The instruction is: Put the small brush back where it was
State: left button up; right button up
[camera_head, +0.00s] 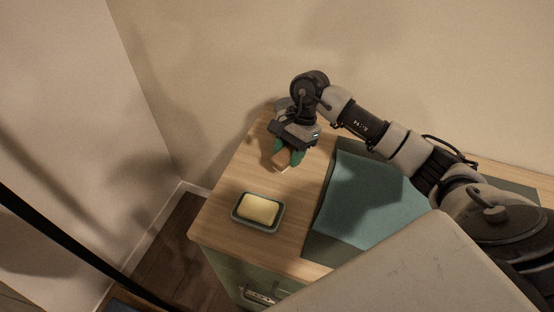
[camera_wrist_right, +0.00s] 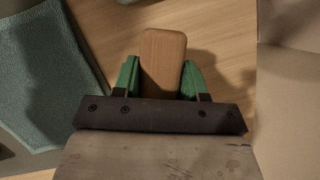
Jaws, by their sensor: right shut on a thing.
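The small brush (camera_wrist_right: 164,60) shows as a light wooden block between the green fingers of my right gripper (camera_wrist_right: 160,80) in the right wrist view. The fingers are shut on it from both sides. In the head view the right gripper (camera_head: 287,156) is over the back left part of the wooden top, and a bit of the brush (camera_head: 281,162) shows between its fingers. I cannot see any bristles, and I cannot tell whether the brush touches the wood. My left gripper is not in view.
A dark soap dish (camera_head: 237,221) with a yellow soap bar (camera_head: 259,208) stands on the wooden top (camera_head: 222,209), near its front left. A teal cloth or mat (camera_head: 362,190) with a dark border lies to the right. A wall rises behind. Bare wood lies between gripper and dish.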

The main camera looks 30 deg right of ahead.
aim_at(273, 176)
jog(key=shift+w+a+f, duration=0.45)
jog(key=shift+w, duration=0.15)
jog(key=shift+w+a+f, duration=0.4)
jog(key=shift+w+f, duration=0.05)
jog(key=shift+w, duration=0.15)
notch_tip(273, 176, down, 4)
jog(key=shift+r+p, duration=0.2)
jog(key=shift+p, duration=0.65)
jog(key=shift+f, duration=0.25)
jog(key=shift+f+b, duration=0.2)
jog(key=shift+b, duration=0.15)
jog(key=o, duration=0.9)
jog(key=shift+r, duration=0.1)
jog(key=shift+r+p, duration=0.15)
jog(key=shift+p, duration=0.15)
jog(key=b+v, duration=0.2)
jog(key=v, duration=1)
